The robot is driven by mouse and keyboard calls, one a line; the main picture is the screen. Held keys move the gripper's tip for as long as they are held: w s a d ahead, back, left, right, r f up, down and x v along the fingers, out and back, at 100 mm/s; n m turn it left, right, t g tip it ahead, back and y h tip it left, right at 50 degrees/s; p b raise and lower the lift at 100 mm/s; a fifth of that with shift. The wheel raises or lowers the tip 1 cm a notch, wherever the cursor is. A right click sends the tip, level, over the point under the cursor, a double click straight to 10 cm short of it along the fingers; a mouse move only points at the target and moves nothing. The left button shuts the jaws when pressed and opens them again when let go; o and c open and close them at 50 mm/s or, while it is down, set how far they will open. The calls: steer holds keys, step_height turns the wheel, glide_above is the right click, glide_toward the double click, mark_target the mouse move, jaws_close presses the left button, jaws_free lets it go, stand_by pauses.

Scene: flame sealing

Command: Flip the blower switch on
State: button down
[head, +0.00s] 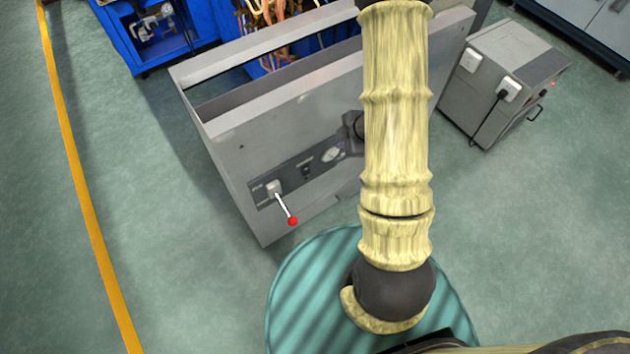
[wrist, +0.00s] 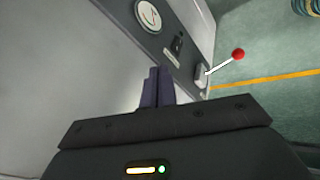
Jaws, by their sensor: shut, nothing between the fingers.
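A dark control strip on the front of a grey metal cabinet (head: 240,140) carries a small black switch (head: 306,171), which also shows in the wrist view (wrist: 178,45). Its label and position are too small to read. To its left in the head view is a white-based lever with a red knob (head: 292,221), seen in the wrist view too (wrist: 238,54). A round gauge (head: 331,154) is on the switch's other side. My gripper (wrist: 158,72) is shut and empty. Its fingers appear in front of the cabinet face, apart from the switch. In the head view my arm mostly hides it.
A grey box unit (head: 505,80) with a black cable stands to the right. Blue equipment (head: 160,25) is behind the cabinet. A yellow floor line (head: 85,190) runs at the left. The green floor between line and cabinet is clear.

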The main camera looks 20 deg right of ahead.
mark_target(306, 171)
steer(key=s+a+f+n+g+y+b, duration=0.1)
steer(key=s+f+n+y+b, duration=0.2)
steer(key=f, duration=0.7)
steer(key=shift+s+a+n, duration=0.15)
steer(key=shift+s+n, duration=0.25)
steer(key=shift+n, duration=0.2)
steer(key=shift+w, duration=0.15)
steer(key=w+r+b+x, duration=0.1)
steer(key=w+b+x, duration=0.1)
steer(key=x, duration=1)
steer(key=shift+w+a, duration=0.25)
steer(key=shift+w, duration=0.05)
steer(key=shift+r+b, duration=0.1)
steer(key=shift+b, duration=0.2)
